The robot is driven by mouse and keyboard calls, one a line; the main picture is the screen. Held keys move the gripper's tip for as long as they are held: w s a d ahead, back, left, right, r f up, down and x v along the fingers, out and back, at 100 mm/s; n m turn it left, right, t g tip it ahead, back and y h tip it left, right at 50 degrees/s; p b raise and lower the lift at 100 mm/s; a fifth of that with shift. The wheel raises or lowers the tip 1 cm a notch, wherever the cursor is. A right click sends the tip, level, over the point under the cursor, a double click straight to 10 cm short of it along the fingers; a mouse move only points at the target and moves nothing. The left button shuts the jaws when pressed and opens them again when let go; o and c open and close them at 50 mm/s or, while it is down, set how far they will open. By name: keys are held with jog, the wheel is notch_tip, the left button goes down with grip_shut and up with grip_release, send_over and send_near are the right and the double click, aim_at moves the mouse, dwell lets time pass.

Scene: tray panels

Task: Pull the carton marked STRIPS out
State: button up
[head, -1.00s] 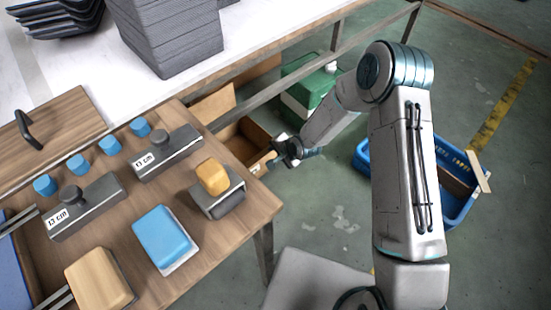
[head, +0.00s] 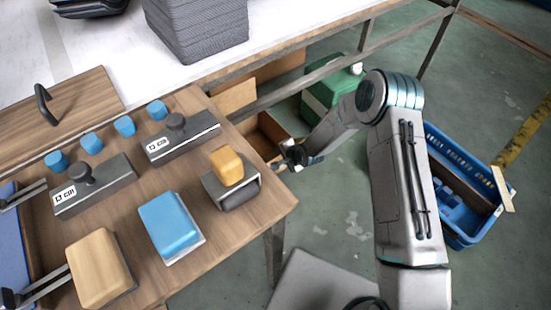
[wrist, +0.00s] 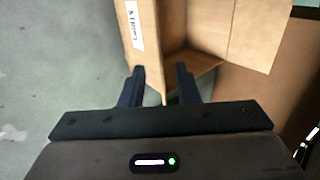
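An open cardboard carton (head: 280,134) sits on the floor under the bench, beside the wooden table. In the wrist view its side wall (wrist: 143,30) carries a white label (wrist: 135,24), whose print is too small to read surely. My gripper (head: 291,160) is at the carton's near edge. In the wrist view the two dark fingers (wrist: 161,80) stand apart, one on each side of the carton wall, with gaps showing between wall and fingers. The carton's far end is hidden under the bench.
A green and white container (head: 327,92) stands beside the carton, behind my arm. A bench leg and rail (head: 330,75) run above. The wooden table (head: 225,235) bears blocks and weights. A blue crate (head: 460,200) stands right.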

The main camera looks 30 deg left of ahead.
aim_at(274, 156)
jog(key=b+x, duration=0.2)
jog(key=x, duration=0.5)
jog(key=shift+w+a+f, duration=0.15)
jog(key=shift+a+f, duration=0.05)
jog(key=shift+f, duration=0.1)
grip_shut()
